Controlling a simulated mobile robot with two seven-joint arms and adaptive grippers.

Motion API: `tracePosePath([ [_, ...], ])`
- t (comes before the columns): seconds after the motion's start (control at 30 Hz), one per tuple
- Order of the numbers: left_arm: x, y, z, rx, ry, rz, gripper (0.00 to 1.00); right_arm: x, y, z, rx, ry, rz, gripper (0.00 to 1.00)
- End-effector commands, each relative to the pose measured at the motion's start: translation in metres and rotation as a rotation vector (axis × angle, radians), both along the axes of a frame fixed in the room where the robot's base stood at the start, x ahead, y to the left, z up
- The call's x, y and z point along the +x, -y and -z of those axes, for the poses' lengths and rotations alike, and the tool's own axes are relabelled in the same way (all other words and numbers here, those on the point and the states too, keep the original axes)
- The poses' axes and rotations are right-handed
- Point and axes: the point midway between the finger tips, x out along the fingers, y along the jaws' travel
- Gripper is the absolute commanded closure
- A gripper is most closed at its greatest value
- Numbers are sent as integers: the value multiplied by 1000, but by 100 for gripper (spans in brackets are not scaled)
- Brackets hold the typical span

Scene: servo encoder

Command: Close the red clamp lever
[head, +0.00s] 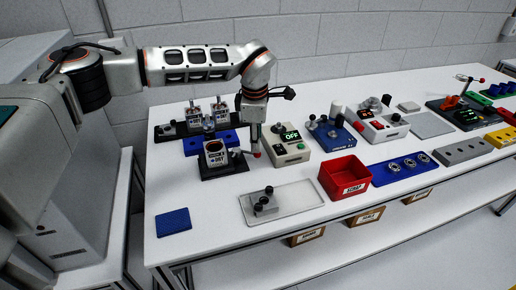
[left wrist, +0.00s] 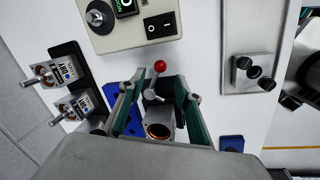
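The red clamp lever shows as a red ball knob (head: 257,155) on a thin metal arm, at the right side of a small fixture on a black base (head: 222,172). In the left wrist view the red knob (left wrist: 160,66) and its metal lever (left wrist: 152,92) lie between my fingers, with the fixture's round copper-coloured opening (left wrist: 158,131) below them. My left gripper (head: 255,132) points down just above the knob. In the left wrist view its two fingers (left wrist: 160,88) are spread apart, and neither clearly touches the lever. My right gripper is in neither view.
A box with a green display (head: 289,143) stands close to the right of the lever. Switch-like units (head: 207,112) and a blue block stand behind the fixture. A red bin (head: 345,177) and a clear plate (head: 300,200) lie to the right. The table's front left is mostly free.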

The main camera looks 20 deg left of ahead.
Motion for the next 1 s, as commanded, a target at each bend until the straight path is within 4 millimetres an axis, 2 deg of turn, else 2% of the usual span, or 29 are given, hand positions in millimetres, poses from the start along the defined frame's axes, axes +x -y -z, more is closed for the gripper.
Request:
tracePosePath([
  [0.2, 6, -1, 35, -2, -3, -1, 66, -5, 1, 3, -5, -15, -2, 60],
  [0.33, 9, -1, 49, -2, -1, 0, 66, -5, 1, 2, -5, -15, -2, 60],
  [0.5, 11, -1, 58, -3, 0, 1, 66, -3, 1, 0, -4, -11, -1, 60],
  [0.73, 11, -1, 59, -4, 1, 1, 66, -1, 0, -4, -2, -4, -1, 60],
  [0.77, 11, -1, 59, -4, 1, 1, 69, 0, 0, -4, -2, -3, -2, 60],
  [0.87, 11, -1, 59, -4, 1, 1, 95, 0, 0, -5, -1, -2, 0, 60],
  [0.9, 11, -1, 59, -4, 1, 1, 100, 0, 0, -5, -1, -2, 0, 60],
  [1.0, 11, -1, 59, -4, 1, 1, 100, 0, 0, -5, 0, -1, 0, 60],
])
